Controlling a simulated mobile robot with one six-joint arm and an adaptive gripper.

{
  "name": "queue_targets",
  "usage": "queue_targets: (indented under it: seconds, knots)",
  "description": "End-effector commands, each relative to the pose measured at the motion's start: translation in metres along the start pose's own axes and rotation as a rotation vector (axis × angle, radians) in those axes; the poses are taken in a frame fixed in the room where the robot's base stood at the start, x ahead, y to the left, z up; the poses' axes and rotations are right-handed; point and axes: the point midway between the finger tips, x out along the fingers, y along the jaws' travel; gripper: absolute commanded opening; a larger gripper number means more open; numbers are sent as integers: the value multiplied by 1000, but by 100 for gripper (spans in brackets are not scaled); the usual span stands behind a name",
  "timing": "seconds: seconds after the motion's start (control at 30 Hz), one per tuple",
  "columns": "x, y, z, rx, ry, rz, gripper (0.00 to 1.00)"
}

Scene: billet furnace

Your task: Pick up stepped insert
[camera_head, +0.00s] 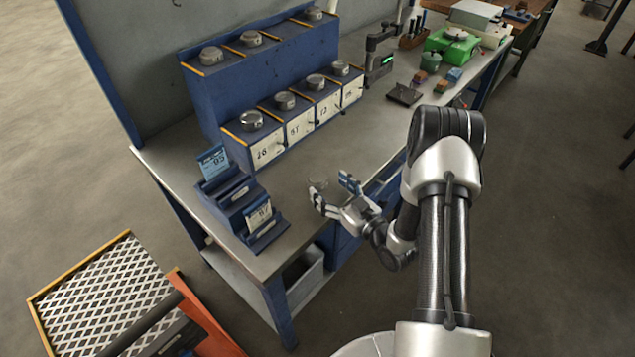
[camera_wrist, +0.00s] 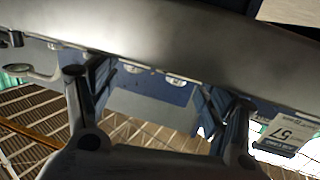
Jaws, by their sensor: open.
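A small grey round piece (camera_head: 318,184) lies on the workbench top near its front edge. It may be the stepped insert, but it is too small and too partly hidden to be sure. My gripper (camera_head: 331,190) is open just at that front edge, its two fingers spread around the area of the piece. In the wrist view my gripper (camera_wrist: 160,88) shows two spread fingers with nothing between them but the bench's edge and blue drawer fronts behind.
The grey workbench (camera_head: 290,235) carries a blue stepped card holder (camera_head: 240,200) left of my gripper. Blue boxes (camera_head: 285,120) with grey round parts on top stand behind. A black stand (camera_head: 378,60) and green device (camera_head: 452,45) are farther right. A mesh-topped cart (camera_head: 100,300) stands lower left.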

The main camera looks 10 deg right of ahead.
Motion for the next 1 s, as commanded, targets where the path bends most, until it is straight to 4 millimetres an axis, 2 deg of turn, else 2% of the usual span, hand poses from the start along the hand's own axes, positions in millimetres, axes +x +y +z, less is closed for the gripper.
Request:
queue_targets:
  seconds: [0.2,0.33,0.53,1.0]
  knots:
    - [33,-4,2,-3,3,-4,74]
    - [41,-4,1,-1,0,-2,74]
    - [41,-3,1,0,0,-1,74]
    - [41,-3,1,0,0,-1,44]
